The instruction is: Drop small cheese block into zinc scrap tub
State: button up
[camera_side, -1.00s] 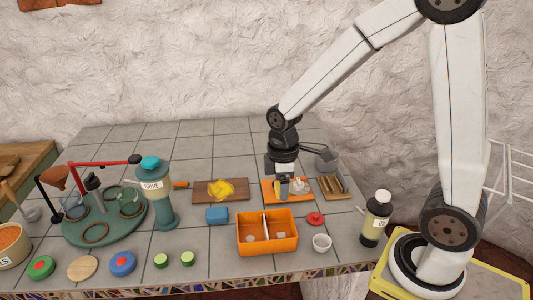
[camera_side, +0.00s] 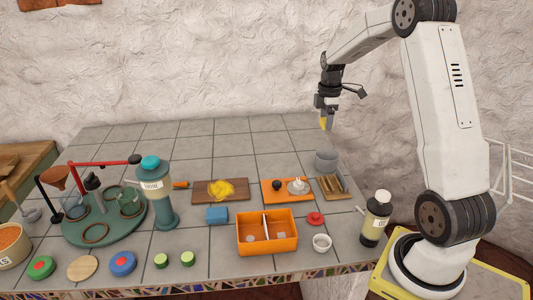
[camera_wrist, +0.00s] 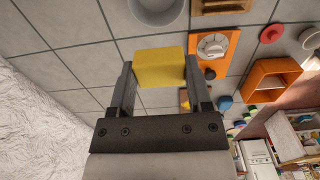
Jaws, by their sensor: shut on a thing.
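My gripper (camera_side: 326,116) is raised high above the back right of the counter. It is shut on a small yellow cheese block (camera_side: 324,124). In the wrist view the cheese block (camera_wrist: 160,68) sits between the two fingers of my gripper (camera_wrist: 158,78), with its near side clear. The grey zinc scrap tub (camera_side: 326,160) stands on the counter below my gripper in the side view, apart from the block. The tub (camera_wrist: 157,10) is cut off by the top edge of the wrist view.
An orange board (camera_side: 274,195) with a white dial-like item (camera_side: 298,186) and a wooden rack (camera_side: 333,188) lie close to the tub. An orange divided box (camera_side: 267,248), a dark bottle (camera_side: 376,218) and a red lid (camera_side: 316,219) are nearer the front. The counter's back is clear.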

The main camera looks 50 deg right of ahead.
jog(key=d, duration=0.1)
jog(key=s+d, duration=0.1)
jog(key=d, duration=0.1)
jog(key=shift+s+d+r, duration=0.1)
jog(key=shift+d+r, duration=0.1)
jog(key=shift+f, duration=0.15)
jog(key=shift+f, duration=2.85)
jog(key=o, duration=1.3)
jog(key=shift+c, duration=0.2)
